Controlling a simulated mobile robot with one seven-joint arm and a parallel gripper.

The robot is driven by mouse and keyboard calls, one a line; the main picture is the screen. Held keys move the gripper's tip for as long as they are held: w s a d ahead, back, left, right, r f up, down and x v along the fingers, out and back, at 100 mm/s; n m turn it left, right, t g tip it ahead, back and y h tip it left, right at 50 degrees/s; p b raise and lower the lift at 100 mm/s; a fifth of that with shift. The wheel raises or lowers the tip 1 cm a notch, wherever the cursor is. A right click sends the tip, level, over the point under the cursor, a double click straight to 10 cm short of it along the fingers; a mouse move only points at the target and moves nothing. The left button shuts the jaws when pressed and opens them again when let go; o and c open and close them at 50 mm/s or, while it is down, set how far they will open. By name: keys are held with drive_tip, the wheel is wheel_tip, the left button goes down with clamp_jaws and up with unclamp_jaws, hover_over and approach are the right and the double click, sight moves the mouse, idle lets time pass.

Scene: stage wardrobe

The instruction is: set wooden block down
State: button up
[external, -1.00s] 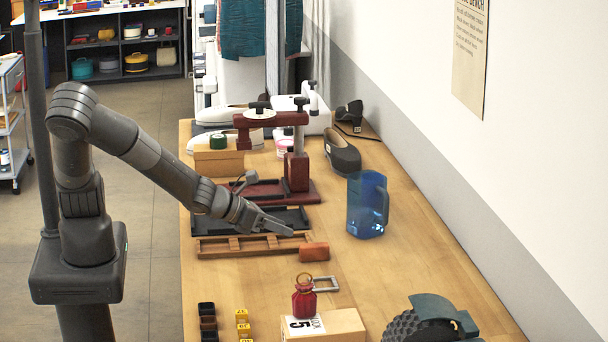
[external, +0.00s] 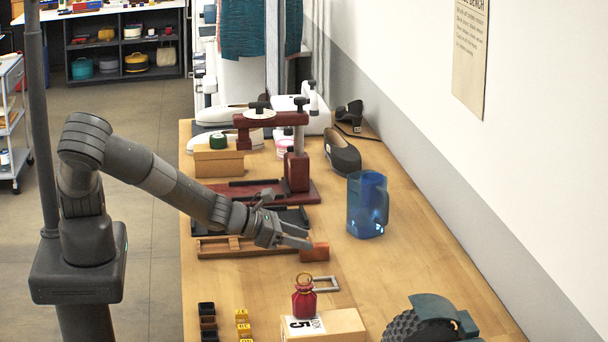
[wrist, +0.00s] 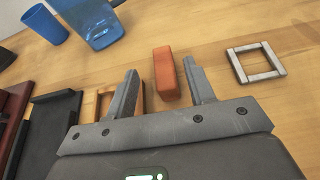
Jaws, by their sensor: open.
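The wooden block (external: 315,252) is a small orange-brown bar lying on the bench top. It also shows in the wrist view (wrist: 164,75), between and slightly beyond the two fingertips. My gripper (external: 306,241) is open, with its fingers reaching toward the block from the left. In the wrist view my gripper (wrist: 161,78) has a finger on each side of the block, with visible gaps, so it holds nothing.
A wooden rack (external: 236,246) and a dark tray lie left of the block. A blue pitcher (external: 367,204) stands behind it to the right. A metal square frame (wrist: 256,62) lies nearby, with a red bottle (external: 305,300) on a box in front.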

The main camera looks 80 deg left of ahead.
sight(316, 244)
drive_tip(key=shift+f+x, duration=0.15)
drive_tip(key=shift+x, duration=1.05)
drive_tip(key=shift+f+x, duration=0.15)
drive_tip(key=shift+x, duration=1)
drive_tip(key=shift+s+d, duration=0.15)
clamp_jaws()
